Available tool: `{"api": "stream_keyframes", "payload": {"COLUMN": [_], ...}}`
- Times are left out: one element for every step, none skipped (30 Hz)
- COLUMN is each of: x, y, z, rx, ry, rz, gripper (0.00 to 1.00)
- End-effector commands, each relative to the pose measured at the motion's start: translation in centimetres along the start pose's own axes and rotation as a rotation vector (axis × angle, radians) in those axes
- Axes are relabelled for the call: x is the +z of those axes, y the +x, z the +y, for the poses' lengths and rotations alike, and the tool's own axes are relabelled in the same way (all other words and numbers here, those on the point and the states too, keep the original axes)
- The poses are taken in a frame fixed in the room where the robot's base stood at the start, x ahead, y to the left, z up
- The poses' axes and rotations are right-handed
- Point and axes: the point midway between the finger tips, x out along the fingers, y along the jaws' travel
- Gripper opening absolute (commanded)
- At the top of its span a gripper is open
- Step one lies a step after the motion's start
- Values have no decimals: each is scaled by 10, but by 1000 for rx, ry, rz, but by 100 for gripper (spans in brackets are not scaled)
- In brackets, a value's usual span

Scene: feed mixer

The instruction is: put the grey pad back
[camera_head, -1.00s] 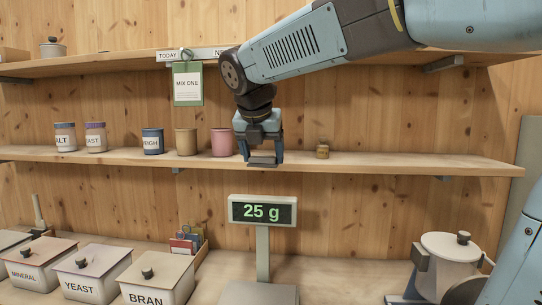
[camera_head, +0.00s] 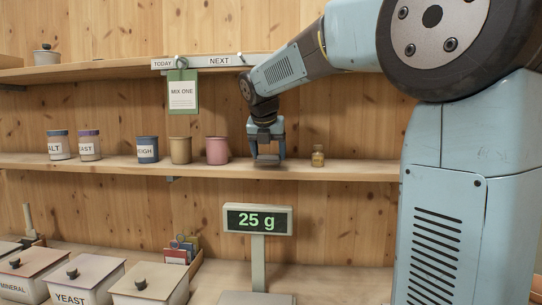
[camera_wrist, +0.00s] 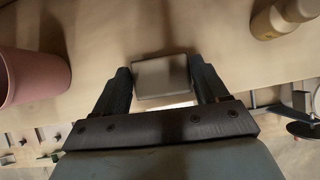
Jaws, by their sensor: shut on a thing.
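The grey pad (camera_wrist: 161,77) is a small flat block between my gripper's two fingers in the wrist view. My gripper (camera_head: 268,153) is shut on it at the middle shelf (camera_head: 350,170), between a pink cup (camera_head: 217,151) and a small amber bottle (camera_head: 318,156). In the head view the pad (camera_head: 268,159) shows at the fingertips, low over the shelf top. I cannot tell whether it touches the shelf. The pink cup also shows at the left of the wrist view (camera_wrist: 30,70).
A tan cup (camera_head: 181,151), a blue jar (camera_head: 148,150) and two labelled jars stand farther left on the shelf. A scale display (camera_head: 258,220) reading 25 g stands below. A green card (camera_head: 183,92) hangs above. Shelf right of the bottle is clear.

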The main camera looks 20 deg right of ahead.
Motion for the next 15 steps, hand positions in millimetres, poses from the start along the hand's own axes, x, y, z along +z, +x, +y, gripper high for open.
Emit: {"api": "stream_keyframes", "payload": {"x": [4, 6, 10, 14, 17, 21, 24, 28, 32, 27, 25, 23, 22, 21, 21], "y": [4, 6, 8, 10, 12, 15, 17, 19, 21, 24, 27, 30, 31, 32, 32], "z": [0, 0, 0, 0, 0, 0, 0, 0, 0, 0, 0, 0, 0, 0, 0], "rx": [-1, -2, -2, -1, -1, -2, -2, -1, -1, -1, -1, -1, -1, 0, 0], "ry": [1, 1, 1, 1, 1, 0, 1, 1, 1, -1, -1, -1, -1, -1, -1], "rz": [1, 2, 1, 1, 1, 1, 1, 0, 0, 1, 1, 2, 1, 0, 0], "gripper": [40, 40, 40, 40, 40, 40, 40, 40, 40, 40, 40, 40, 40, 40, 40]}}
